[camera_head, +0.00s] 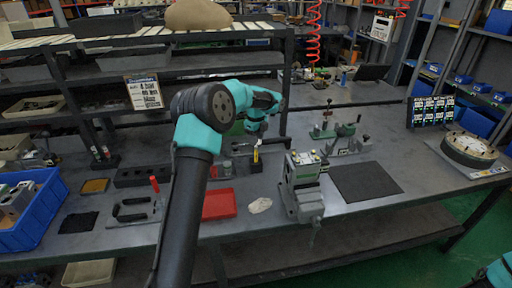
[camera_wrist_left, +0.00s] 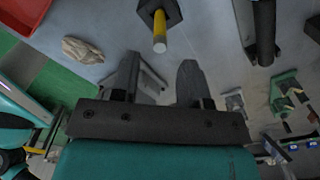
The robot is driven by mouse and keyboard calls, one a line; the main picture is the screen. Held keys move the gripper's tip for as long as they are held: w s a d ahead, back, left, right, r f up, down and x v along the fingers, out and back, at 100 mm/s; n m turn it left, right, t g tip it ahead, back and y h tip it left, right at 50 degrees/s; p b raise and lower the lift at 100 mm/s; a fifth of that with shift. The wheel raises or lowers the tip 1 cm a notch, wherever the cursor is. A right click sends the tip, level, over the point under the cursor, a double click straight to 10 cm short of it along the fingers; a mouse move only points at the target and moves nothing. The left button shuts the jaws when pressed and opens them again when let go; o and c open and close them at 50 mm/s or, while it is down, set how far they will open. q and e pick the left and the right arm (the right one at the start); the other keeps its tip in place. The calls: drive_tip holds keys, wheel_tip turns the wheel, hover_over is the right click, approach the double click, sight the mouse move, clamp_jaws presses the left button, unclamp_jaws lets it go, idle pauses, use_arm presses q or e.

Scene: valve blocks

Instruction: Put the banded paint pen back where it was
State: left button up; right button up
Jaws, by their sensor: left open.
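The paint pen (camera_head: 256,156) has a yellow barrel and stands in a small black block (camera_head: 257,166) on the bench. In the left wrist view the pen (camera_wrist_left: 160,30) shows a pale grey end towards the camera, and its other end is in the black block (camera_wrist_left: 172,9). Bands on it are too small to make out. My left gripper (camera_wrist_left: 159,65) is open and empty. Its fingers point towards the pen's side of the view, apart from it. In the head view the gripper is small, just above the pen. My right gripper is not seen.
A grey vise (camera_head: 302,190) stands right of the pen. A red tray (camera_head: 219,204) and a crumpled pale rag (camera_head: 260,205) lie in front. A black mat (camera_head: 366,182) lies further right. A blue crate (camera_head: 40,212) is far left.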

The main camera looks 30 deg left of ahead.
use_arm(q)
wheel_tip(320, 180, up, 5)
idle(0.8)
